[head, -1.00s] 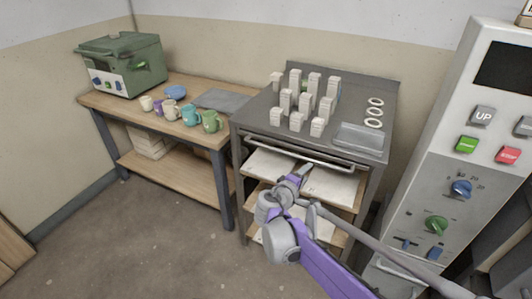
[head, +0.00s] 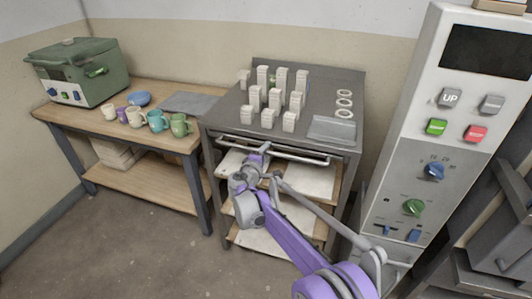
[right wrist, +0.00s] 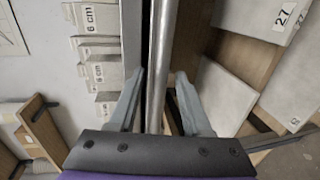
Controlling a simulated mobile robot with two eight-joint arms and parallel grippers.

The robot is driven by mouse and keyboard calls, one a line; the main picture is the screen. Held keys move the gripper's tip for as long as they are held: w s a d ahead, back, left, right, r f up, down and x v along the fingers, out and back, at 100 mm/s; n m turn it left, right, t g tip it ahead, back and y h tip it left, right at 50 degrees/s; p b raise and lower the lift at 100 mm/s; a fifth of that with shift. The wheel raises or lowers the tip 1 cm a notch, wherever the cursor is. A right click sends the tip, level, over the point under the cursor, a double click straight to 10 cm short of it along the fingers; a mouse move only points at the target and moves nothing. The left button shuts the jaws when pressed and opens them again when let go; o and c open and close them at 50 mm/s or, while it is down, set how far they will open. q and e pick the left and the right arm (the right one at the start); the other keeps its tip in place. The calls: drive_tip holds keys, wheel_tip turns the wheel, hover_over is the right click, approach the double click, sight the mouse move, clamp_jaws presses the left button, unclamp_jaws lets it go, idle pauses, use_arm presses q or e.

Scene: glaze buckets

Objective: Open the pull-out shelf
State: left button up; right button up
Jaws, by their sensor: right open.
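The pull-out shelf shows as a closed front with a long silver handle bar (head: 290,154) just under the top of the grey metal stand (head: 225,112). The bar also runs up the middle of the right wrist view (right wrist: 158,60). My right gripper (head: 264,149) is at the bar, left of its middle. In the right wrist view its two fingers (right wrist: 158,98) are open, one on each side of the bar, with a gap visible on the right side. I cannot tell whether the left finger touches it. My left gripper is not in view.
Several white blocks (head: 268,118), rings (head: 344,99) and a tray (head: 331,129) stand on top. Boards lie on lower shelves (head: 311,181). A wooden table (head: 146,180) with mugs (head: 158,121) and a green box (head: 92,75) is left. A control cabinet (head: 390,190) is right.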

drive_tip(key=shift+w, duration=0.25)
clamp_jaws()
idle(1.4)
